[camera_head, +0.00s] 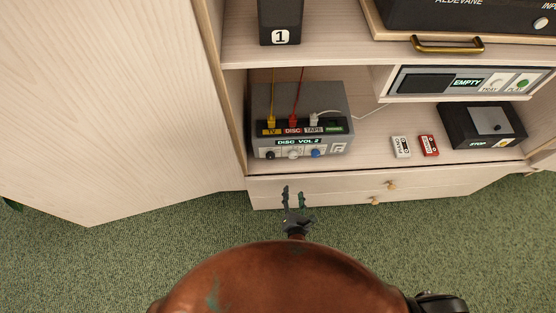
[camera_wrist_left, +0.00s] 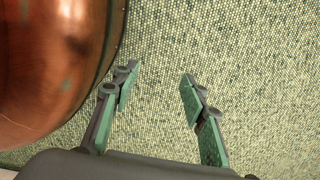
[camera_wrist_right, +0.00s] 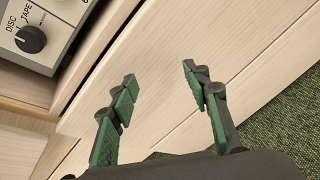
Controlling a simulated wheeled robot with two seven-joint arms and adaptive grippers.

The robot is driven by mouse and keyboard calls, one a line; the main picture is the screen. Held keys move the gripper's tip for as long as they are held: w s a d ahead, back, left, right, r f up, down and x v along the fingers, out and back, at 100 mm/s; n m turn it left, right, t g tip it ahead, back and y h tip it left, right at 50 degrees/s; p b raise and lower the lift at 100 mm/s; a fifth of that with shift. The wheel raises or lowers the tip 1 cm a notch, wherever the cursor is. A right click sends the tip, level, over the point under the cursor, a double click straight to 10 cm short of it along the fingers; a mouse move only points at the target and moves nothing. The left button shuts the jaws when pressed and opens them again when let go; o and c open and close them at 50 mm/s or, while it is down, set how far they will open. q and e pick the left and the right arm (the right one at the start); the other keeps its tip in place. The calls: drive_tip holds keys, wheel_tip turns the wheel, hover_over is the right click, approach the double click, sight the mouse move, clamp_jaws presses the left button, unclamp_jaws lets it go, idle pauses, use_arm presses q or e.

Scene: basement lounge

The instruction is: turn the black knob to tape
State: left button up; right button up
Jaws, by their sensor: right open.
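The black knob (camera_head: 270,155) is at the left end of the front of a grey switch box (camera_head: 350,143), whose display reads "DISC VOL 2". In the right wrist view the black knob (camera_wrist_right: 30,40) is at the upper left, with the words DISC and TAPE printed beside it; I cannot surely tell its pointer's direction. My right gripper (camera_head: 293,188) is open and empty, in front of the cabinet, below and right of the knob, apart from it. It also shows in the right wrist view (camera_wrist_right: 158,72). My left gripper (camera_wrist_left: 158,75) is open and empty above the green carpet.
A white knob (camera_head: 293,154) and a blue knob (camera_head: 316,153) sit right of the black one. Yellow, red and white cables plug in above. Two cassettes (camera_head: 401,147) (camera_head: 429,145) and a black deck (camera_head: 456,127) share the shelf. An open door (camera_head: 110,90) stands left.

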sight(271, 158)
drive_tip(key=w+a+r+n+t+y+b, duration=0.1)
drive_tip(key=a+r+n+t, duration=0.1)
drive_tip(key=a+r+n, duration=0.3)
drive_tip(key=w+a+r+t+y+b, duration=0.1)
drive_tip(key=a+r+t, duration=0.15)
drive_tip(key=r, duration=0.55)
drive_tip(key=w, duration=0.4)
drive_tip(key=w+a+b, duration=0.1)
drive_tip(key=w, duration=0.1)
drive_tip(key=shift+w, duration=0.1)
use_arm(q)
drive_tip(key=shift+w+d+r, duration=0.1)
drive_tip(key=shift+w+r, duration=0.15)
drive_tip(key=shift+w, duration=0.45)
drive_tip(key=shift+w+a+r, duration=0.1)
drive_tip(key=shift+w+r, duration=0.2)
drive_tip(key=shift+w, duration=0.4)
drive_tip(key=shift+w+d+r, duration=0.1)
drive_tip(key=shift+w+r, duration=0.15)
drive_tip(key=shift+w, duration=0.45)
use_arm(e)
drive_tip(key=shift+w, duration=0.45)
drive_tip(key=c, duration=1.2)
use_arm(q)
drive_tip(key=shift+s+f, duration=0.1)
use_arm(e)
drive_tip(key=shift+o, duration=0.2)
